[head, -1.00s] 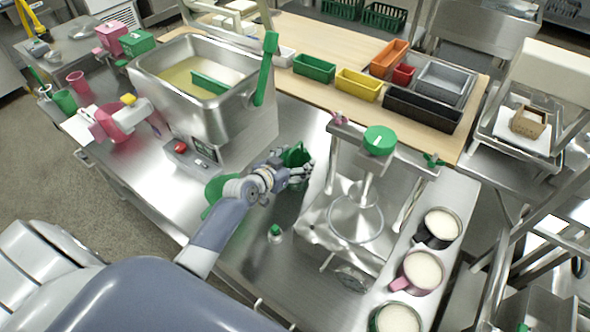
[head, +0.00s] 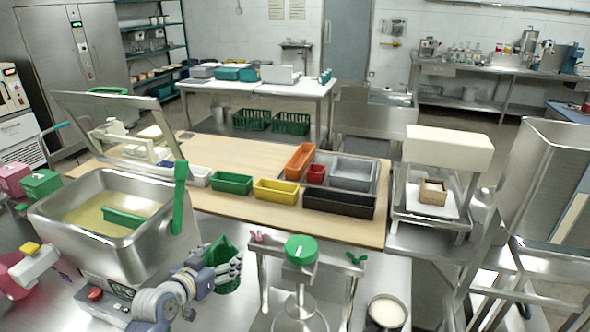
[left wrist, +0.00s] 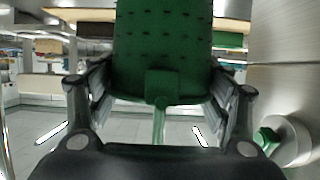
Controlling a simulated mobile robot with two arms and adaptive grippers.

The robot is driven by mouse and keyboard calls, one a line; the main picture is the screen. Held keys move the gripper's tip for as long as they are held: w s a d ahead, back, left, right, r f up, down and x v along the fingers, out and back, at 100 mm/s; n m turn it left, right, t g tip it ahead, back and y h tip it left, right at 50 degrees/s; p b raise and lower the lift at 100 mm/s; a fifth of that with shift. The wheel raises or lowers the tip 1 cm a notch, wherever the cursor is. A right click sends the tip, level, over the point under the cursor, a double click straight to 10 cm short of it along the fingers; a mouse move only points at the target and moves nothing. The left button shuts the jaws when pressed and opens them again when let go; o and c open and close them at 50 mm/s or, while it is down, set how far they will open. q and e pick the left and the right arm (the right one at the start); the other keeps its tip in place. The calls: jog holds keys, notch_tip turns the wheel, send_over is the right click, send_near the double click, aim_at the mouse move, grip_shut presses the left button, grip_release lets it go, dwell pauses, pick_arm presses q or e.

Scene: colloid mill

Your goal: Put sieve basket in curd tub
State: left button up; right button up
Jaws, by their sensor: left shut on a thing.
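The sieve basket (head: 222,251) is green and perforated; in the head view it sits just right of the steel tub. It also fills the upper middle of the left wrist view (left wrist: 163,45). My left gripper (head: 222,273) is shut on it, with a finger on each side in the wrist view. The curd tub (head: 125,262) is a steel vat at the left, open at the top, holding pale yellow curd. The basket is outside the tub, beside its right wall. My right gripper is out of view.
A green paddle (head: 178,197) stands up at the tub's right rim. A steel press with a green knob (head: 300,249) stands close to the right of the basket. Behind are colored bins, including a yellow one (head: 277,190), on a wooden board (head: 235,153).

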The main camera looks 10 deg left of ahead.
pick_arm(q)
jog(key=shift+s+r, duration=0.1)
jog(key=shift+s, duration=0.25)
jog(key=s+d+r+m+g+h+b, duration=0.1)
jog(key=s+d+r+m+h, duration=0.3)
jog(key=s, duration=0.5)
jog(key=s+d+r+m+g+h+b, duration=0.1)
jog(key=s+d+r+m+g+h, duration=0.3)
jog(key=s, duration=0.6)
jog(key=shift+d+r+m+g+h, duration=0.25)
jog(key=shift+d+m+h, duration=0.4)
jog(key=shift+d, duration=0.45)
